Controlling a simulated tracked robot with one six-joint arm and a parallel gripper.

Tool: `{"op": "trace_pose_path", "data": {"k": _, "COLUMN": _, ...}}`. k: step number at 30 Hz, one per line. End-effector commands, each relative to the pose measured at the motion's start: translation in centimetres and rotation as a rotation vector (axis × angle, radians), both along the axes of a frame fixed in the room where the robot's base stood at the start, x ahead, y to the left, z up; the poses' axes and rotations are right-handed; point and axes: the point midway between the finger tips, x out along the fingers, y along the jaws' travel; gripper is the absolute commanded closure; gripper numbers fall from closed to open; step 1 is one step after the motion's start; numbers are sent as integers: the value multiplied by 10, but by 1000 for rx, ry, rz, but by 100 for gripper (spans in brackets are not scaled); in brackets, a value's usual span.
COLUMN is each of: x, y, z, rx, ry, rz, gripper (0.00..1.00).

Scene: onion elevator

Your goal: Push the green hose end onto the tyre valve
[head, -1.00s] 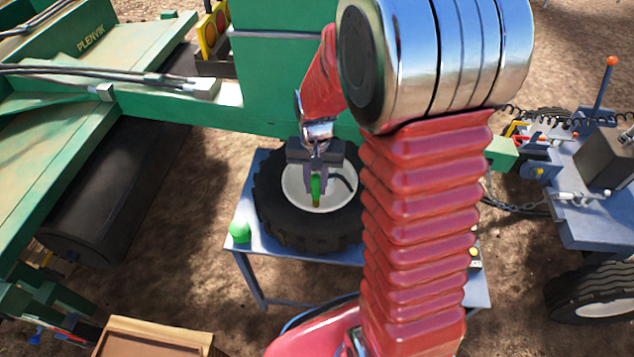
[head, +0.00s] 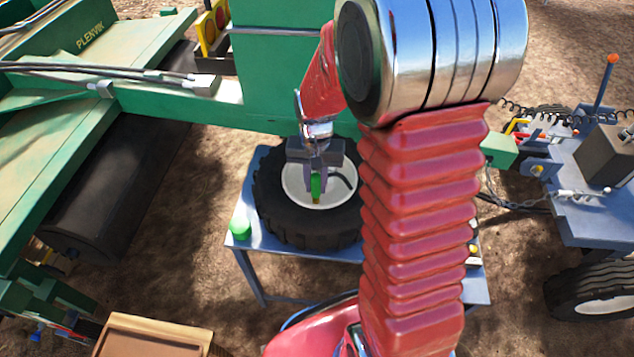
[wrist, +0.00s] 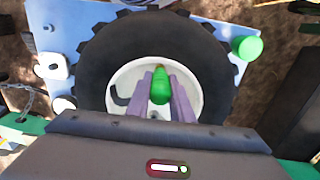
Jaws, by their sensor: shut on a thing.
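The black tyre (head: 283,222) lies flat on a blue-grey table, with its white rim (head: 338,197) facing up. My gripper (head: 316,190) is over the rim and shut on the green hose end (head: 315,186). In the wrist view the green hose end (wrist: 160,88) sits between the two grey fingers, with a brass-coloured tip at its far side. The tyre valve cannot be told apart; the hose end and fingers may hide it. Whether the tip touches anything is unclear. A dark curved piece lies on the rim beside the fingers.
A green rounded object (head: 240,228) stands on the table's (head: 256,245) left corner. A green machine frame (head: 200,112) runs close behind the table. A blue wheeled machine (head: 590,195) stands at right, and a wooden crate (head: 150,335) at front left.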

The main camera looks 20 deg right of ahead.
Motion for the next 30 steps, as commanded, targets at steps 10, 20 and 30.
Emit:
{"op": "trace_pose_path", "data": {"k": 10, "x": 0, "y": 0, "z": -4, "rx": 0, "ry": 0, "rz": 0, "gripper": 100}}
{"op": "trace_pose_path", "data": {"k": 20, "x": 0, "y": 0, "z": -11, "rx": 0, "ry": 0, "rz": 0, "gripper": 100}}
{"op": "trace_pose_path", "data": {"k": 30, "x": 0, "y": 0, "z": -12, "rx": 0, "ry": 0, "rz": 0, "gripper": 63}}
